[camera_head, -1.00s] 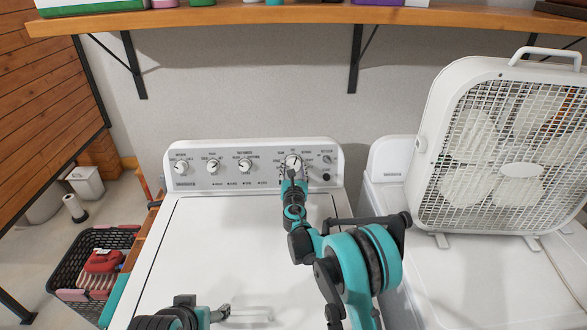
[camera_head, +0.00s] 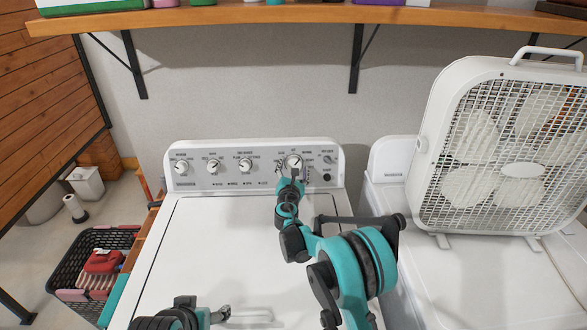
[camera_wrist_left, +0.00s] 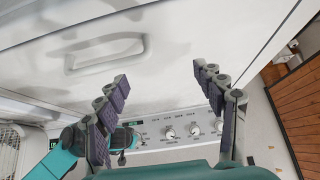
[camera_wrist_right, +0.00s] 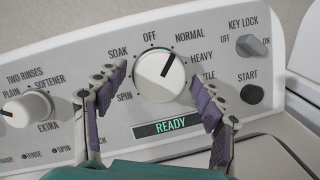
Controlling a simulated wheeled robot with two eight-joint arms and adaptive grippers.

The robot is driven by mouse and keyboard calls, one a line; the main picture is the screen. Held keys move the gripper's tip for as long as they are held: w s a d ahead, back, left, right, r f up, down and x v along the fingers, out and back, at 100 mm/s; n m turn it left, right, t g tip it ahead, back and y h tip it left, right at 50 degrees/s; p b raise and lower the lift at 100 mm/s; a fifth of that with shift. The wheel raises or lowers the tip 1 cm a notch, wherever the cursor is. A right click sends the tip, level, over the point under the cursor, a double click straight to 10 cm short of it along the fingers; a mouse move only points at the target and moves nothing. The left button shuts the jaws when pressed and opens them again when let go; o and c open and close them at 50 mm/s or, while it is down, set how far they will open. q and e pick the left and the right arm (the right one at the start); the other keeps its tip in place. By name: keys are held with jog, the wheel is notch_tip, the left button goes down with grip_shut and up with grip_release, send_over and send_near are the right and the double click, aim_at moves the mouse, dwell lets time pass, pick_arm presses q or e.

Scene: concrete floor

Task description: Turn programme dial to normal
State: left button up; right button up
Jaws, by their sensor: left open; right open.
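The programme dial (camera_wrist_right: 160,75) is a round white knob on the washer's control panel (camera_wrist_right: 70,60). It also shows in the head view (camera_head: 293,162). Its dark pointer line slants up and right, between OFF and NORMAL and nearer NORMAL. My right gripper (camera_wrist_right: 159,78) is open, with one finger at each side of the dial; a gap shows on both sides, and I cannot tell the depth. In the head view it (camera_head: 292,180) is just below the dial. My left gripper (camera_wrist_left: 161,74) is open and empty above the washer lid, low in the head view.
Three other knobs (camera_head: 213,166) line the panel to the left. The key lock knob (camera_wrist_right: 250,45) and START button (camera_wrist_right: 252,94) are right of the dial. The display (camera_wrist_right: 168,126) reads READY. A box fan (camera_head: 500,150) stands on the neighbouring machine. A shelf (camera_head: 250,15) runs above.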

jog(key=s+a, duration=0.1)
jog(key=s, duration=1.1)
jog(key=shift+a+r, duration=0.15)
jog(key=shift+a, duration=0.15)
jog(key=s+d+r+m+g+h, duration=0.1)
jog(key=s+d+r+m+g, duration=0.15)
jog(key=s+d+m, duration=0.5)
jog(key=s+d+r+m+g+h, duration=0.1)
jog(key=s+d+r+m+g, duration=0.15)
jog(key=s+d+m, duration=0.45)
jog(key=s+f+m+g+y, duration=0.1)
jog(key=s+f+m+g, duration=0.1)
jog(key=s+m, duration=0.3)
jog(key=s+f+m+g+y, duration=0.1)
jog(key=s+m, duration=0.4)
jog(key=s, duration=0.5)
jog(key=s+f+m+g+y, duration=0.2)
jog(key=s+f+m, duration=0.2)
jog(key=s, duration=0.4)
jog(key=shift+s+d+m+g, duration=0.3)
jog(key=shift+d+m, duration=0.1)
jog(key=shift+m, duration=0.25)
